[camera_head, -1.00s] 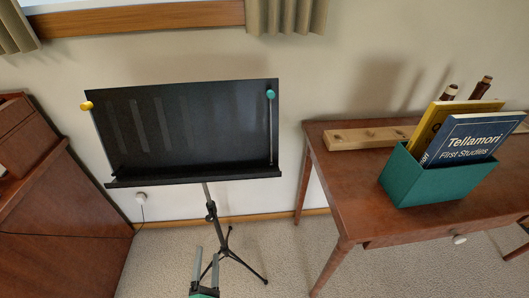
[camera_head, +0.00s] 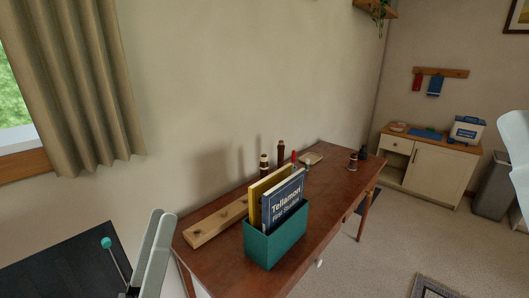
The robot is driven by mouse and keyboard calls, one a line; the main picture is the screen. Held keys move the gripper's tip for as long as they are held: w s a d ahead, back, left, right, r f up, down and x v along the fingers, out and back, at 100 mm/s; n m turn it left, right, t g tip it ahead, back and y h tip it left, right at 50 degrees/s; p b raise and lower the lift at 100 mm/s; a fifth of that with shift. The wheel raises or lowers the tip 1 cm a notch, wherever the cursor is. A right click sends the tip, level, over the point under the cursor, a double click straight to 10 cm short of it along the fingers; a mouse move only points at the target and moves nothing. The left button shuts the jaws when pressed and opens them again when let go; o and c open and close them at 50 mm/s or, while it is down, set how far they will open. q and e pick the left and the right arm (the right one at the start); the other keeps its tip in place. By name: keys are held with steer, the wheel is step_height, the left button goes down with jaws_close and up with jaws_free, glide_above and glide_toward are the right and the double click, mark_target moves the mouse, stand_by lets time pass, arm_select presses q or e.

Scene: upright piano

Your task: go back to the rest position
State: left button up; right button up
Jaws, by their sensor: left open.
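My left gripper (camera_head: 153,252) is at the lower left, its two pale grey fingers pointing up. It is open, with nothing seen between the fingers. It shows in front of the black music stand (camera_head: 62,262) and left of the wooden table (camera_head: 325,203). The stand is cut off by the lower left of the picture. A teal knob (camera_head: 106,242) sits on it. My right gripper is not seen; a white rounded part at the right edge is cut off and I cannot tell what it is.
On the table are a teal box (camera_head: 275,243) holding a yellow book and a blue book (camera_head: 283,203), a wooden block with holes (camera_head: 215,222) and several small items. A cabinet (camera_head: 428,160) and a grey bin (camera_head: 493,187) stand at the far right. Carpet (camera_head: 385,243) lies open between.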

arm_select(q)
steer(key=s+a+r+m+t+y+p, duration=0.1)
steer(key=s+a+r+m+y+p, duration=0.2)
steer(key=r, duration=0.9)
steer(key=s+a+r+m+y+p, duration=0.1)
steer(key=s+r+m+y+p, duration=0.25)
steer(key=r, duration=0.75)
step_height(320, 180, up, 35)
steer(key=h+p, duration=0.3)
steer(key=p, duration=3.2)
steer(key=shift+s+d+r+p, duration=0.15)
steer(key=shift+s+p, duration=0.05)
steer(key=shift+p, duration=0.15)
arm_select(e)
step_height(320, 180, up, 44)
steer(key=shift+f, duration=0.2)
